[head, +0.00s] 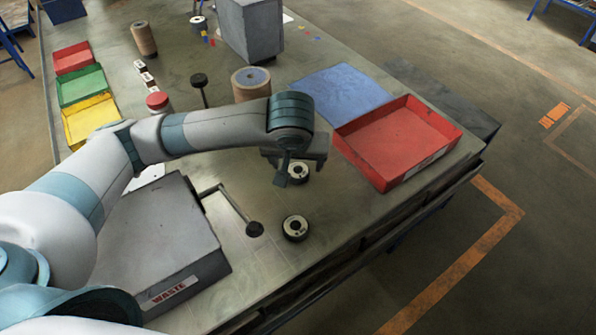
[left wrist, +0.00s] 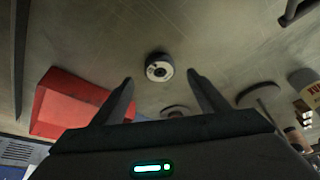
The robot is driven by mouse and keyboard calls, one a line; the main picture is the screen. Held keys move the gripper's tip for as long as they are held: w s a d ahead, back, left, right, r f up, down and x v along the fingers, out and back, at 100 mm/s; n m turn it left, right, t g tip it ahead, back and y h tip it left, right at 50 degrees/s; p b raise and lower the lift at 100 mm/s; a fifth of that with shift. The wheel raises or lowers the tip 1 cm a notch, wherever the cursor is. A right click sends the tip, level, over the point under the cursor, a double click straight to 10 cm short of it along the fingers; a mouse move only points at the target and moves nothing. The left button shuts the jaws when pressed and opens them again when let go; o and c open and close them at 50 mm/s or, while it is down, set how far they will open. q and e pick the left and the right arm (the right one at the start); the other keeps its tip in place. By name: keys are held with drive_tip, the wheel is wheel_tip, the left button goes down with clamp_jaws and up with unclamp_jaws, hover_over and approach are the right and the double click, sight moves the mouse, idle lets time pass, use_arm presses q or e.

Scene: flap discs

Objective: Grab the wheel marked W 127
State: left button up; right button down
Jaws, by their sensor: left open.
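Two small round wheels with dark rims and pale faces lie flat on the bench in the head view. One wheel (head: 298,172) is beside and partly behind my left gripper (head: 284,172); the other wheel (head: 295,228) lies nearer, in the open. No marking is legible on either, so I cannot tell which is W 127. In the left wrist view a wheel (left wrist: 159,68) shows between and beyond the open fingertips of my left gripper (left wrist: 160,78), with nothing held. A grey round thing (left wrist: 175,111) is partly hidden behind the gripper body. My right gripper is out of view.
A red tray (head: 448,126) and a blue mat (head: 345,92) lie right of the gripper. A grey box marked WASTE (head: 150,235) and a lever with a dark knob (head: 254,229) are at left. A roll (head: 251,84) stands behind my arm. The front right bench strip is clear.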

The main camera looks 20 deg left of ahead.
sight(298, 170)
use_arm(q)
drive_tip(key=shift+p+x, duration=0.7)
drive_tip(key=shift+x, duration=1.9)
drive_tip(key=shift+w, duration=0.1)
drive_tip(key=c, duration=1.2)
